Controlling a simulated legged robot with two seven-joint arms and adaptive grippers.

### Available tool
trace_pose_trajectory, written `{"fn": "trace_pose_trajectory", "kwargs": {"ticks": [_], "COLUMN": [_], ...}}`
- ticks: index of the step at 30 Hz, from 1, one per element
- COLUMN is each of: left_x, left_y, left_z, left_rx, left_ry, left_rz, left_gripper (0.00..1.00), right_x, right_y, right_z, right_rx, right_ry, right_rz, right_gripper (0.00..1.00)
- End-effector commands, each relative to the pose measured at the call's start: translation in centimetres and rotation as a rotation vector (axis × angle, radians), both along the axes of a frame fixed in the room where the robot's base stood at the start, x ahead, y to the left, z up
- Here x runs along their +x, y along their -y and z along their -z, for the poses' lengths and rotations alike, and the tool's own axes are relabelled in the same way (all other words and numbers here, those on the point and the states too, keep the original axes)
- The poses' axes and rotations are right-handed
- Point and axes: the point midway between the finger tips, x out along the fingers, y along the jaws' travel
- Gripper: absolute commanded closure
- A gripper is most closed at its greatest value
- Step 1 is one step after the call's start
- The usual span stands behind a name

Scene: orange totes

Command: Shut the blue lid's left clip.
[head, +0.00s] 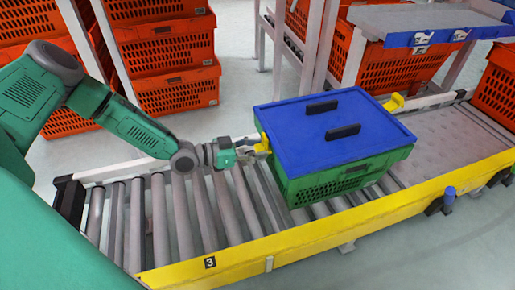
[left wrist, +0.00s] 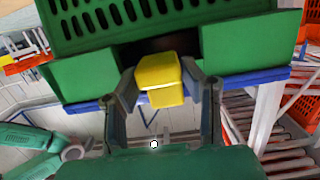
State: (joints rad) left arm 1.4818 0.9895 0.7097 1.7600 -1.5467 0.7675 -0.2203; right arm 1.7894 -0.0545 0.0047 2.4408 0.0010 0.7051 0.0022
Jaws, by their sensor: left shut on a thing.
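A green tote (head: 345,183) with a blue lid (head: 325,128) sits on the roller conveyor. The lid's left clip (head: 262,144) is yellow and is at the tote's left end. My left gripper (head: 250,148) reaches it from the left. In the left wrist view, the yellow clip (left wrist: 160,80) is between the two fingers of my left gripper (left wrist: 160,100), which is shut on it. A yellow right clip (head: 394,102) sticks out at the lid's right end. My right gripper is not in view.
The roller conveyor (head: 160,215) has a yellow front rail (head: 230,258). Bare rollers lie left of the tote. Stacked orange totes (head: 178,90) stand behind on the floor. A rack with a blue-edged shelf (head: 430,38) stands at the back right.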

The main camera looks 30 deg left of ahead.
Motion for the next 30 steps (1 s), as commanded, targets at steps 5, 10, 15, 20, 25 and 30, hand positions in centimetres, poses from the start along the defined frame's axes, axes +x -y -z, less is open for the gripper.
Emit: {"fn": "trace_pose_trajectory", "kwargs": {"ticks": [5,10,15,20,25,30], "left_x": [-0.3,-0.2,-0.6,-2.6,-5.3,-7.6], "left_y": [-0.1,0.0,-0.5,-2.3,-4.7,-6.7], "left_z": [0.6,0.3,0.0,-0.4,-0.9,-1.3], "left_rx": [0.007,0.004,0.004,0.004,0.004,0.003], "left_ry": [-0.013,-0.007,-0.004,-0.005,-0.005,-0.005], "left_rz": [0.001,0.0,-0.002,-0.004,-0.004,-0.002], "left_gripper": [0.45,0.45,0.45,0.45,0.45,0.45], "right_x": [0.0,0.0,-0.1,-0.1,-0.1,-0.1], "right_y": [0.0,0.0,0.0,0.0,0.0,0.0], "right_z": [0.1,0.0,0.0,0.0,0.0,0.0], "right_rx": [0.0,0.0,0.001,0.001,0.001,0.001], "right_ry": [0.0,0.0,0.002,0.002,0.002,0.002], "right_rz": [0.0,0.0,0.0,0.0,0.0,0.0], "right_gripper": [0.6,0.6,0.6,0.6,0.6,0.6]}}
